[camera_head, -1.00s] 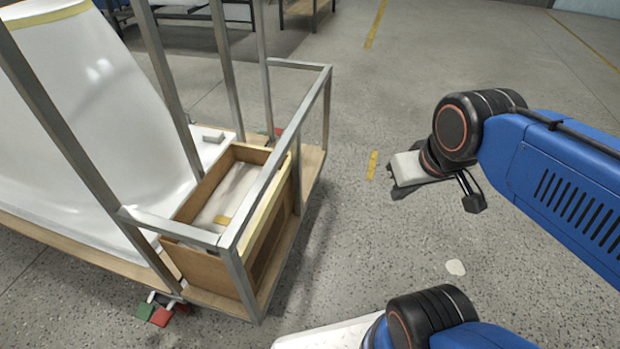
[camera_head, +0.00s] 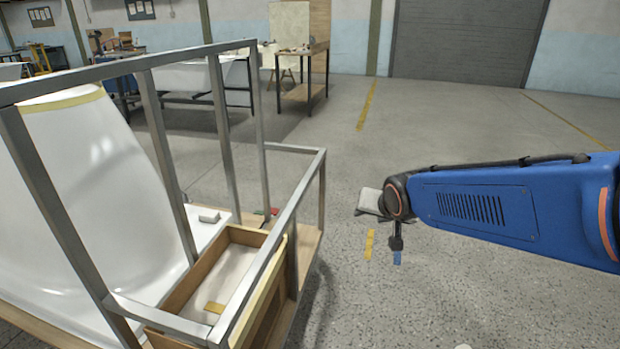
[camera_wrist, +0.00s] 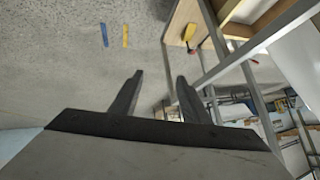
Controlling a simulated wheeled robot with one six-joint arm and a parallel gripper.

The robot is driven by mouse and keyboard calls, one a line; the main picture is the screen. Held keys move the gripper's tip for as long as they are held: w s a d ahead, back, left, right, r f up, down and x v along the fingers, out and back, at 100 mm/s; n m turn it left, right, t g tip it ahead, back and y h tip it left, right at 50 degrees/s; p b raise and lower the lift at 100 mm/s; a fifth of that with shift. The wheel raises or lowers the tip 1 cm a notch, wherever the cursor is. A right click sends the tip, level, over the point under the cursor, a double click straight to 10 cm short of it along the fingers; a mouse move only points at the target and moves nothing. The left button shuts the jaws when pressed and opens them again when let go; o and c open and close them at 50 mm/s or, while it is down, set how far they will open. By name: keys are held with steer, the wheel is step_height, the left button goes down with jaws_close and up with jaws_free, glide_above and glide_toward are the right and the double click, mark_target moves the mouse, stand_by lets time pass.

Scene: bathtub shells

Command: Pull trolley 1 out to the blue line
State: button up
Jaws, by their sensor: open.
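A trolley (camera_head: 292,190) with a grey metal frame and wooden base stands at the left in the head view, carrying a white tub shell (camera_head: 75,170). I see no number on it. A short blue line (camera_head: 397,257) lies on the floor beside a yellow dash, right of the trolley; it also shows in the wrist view (camera_wrist: 104,35). My gripper (camera_head: 368,212) is in the air right of the trolley frame, not touching it. In the wrist view its two dark fingers (camera_wrist: 160,78) are apart with nothing between them. Frame bars show beyond the right finger.
An open wooden box (camera_head: 228,262) sits on the trolley's near end. A yellow dash (camera_head: 369,243) marks the floor. Tables (camera_head: 303,85) stand at the back left. The floor to the right is open up to a grey shutter door (camera_head: 460,40).

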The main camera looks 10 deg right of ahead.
steer(key=w+f+m+t+y, duration=0.1)
steer(key=w+f+m+t, duration=0.1)
steer(key=w, duration=0.6)
steer(key=w+f+m+t, duration=0.2)
steer(key=w, duration=0.6)
steer(key=m+t+y, duration=0.4)
steer(key=m+y, duration=0.1)
steer(key=m, duration=0.1)
glide_toward(313, 177)
steer(key=x, duration=1.1)
steer(key=shift+w+a, duration=0.2)
steer(key=shift+w, duration=0.15)
steer(key=shift+c, duration=0.7)
jaws_close()
